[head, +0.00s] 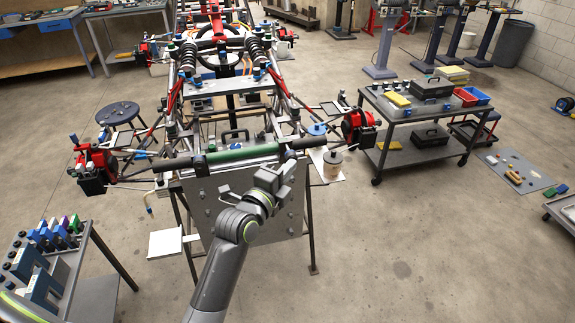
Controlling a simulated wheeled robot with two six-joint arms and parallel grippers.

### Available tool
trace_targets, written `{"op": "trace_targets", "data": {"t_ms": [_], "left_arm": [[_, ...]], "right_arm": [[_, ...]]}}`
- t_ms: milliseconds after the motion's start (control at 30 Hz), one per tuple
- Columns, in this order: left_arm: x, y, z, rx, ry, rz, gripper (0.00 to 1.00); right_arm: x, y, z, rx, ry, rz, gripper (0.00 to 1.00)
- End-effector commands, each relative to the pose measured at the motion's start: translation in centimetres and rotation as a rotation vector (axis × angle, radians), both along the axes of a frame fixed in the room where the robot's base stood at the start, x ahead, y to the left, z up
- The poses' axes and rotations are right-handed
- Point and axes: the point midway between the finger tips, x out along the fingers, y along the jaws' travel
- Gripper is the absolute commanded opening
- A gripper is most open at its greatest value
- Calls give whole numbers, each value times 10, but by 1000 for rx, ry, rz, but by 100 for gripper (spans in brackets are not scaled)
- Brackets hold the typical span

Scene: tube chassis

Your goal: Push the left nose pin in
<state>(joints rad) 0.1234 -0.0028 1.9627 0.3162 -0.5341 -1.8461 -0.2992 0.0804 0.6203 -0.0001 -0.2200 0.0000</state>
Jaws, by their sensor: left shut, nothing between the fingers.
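The tube chassis (222,100) stands on a stand in the middle of the head view. Its nose carries a grey front plate (225,195) with several small round studs or pins, such as the one at the plate's left side (207,212). I cannot tell which is the left nose pin. My left gripper (283,172) is in front of the plate's upper right part, below the green-sleeved cross bar (240,153). It is shut and empty, and I cannot tell whether it touches the plate. It hides part of the plate. My right gripper is out of view.
A tool cart (375,155) stands to the right. A small table (75,270) with blue and coloured items is at lower left. A white plate (166,243) juts out left of the nose. The floor at lower right is largely clear.

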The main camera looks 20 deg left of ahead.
Motion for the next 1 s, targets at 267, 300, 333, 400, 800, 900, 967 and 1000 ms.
{"op": "trace_targets", "data": {"t_ms": [267,300,333,400,800,900,967,1000], "left_arm": [[1,0,0,0,-1,0,0],[1,0,0,0,-1,0,0],[1,1,-1,0,-1,0,0],[5,3,-1,3,-2,-2,0],[38,25,0,2,-2,-1,0],[38,25,1,1,-3,-1,0],[38,25,1,2,-4,-1,0],[38,25,1,2,-4,-1,0]], "right_arm": [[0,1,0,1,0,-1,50],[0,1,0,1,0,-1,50],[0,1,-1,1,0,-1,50],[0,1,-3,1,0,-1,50],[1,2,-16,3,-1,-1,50],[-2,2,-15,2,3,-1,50],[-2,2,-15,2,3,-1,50],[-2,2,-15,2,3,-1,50]]}}
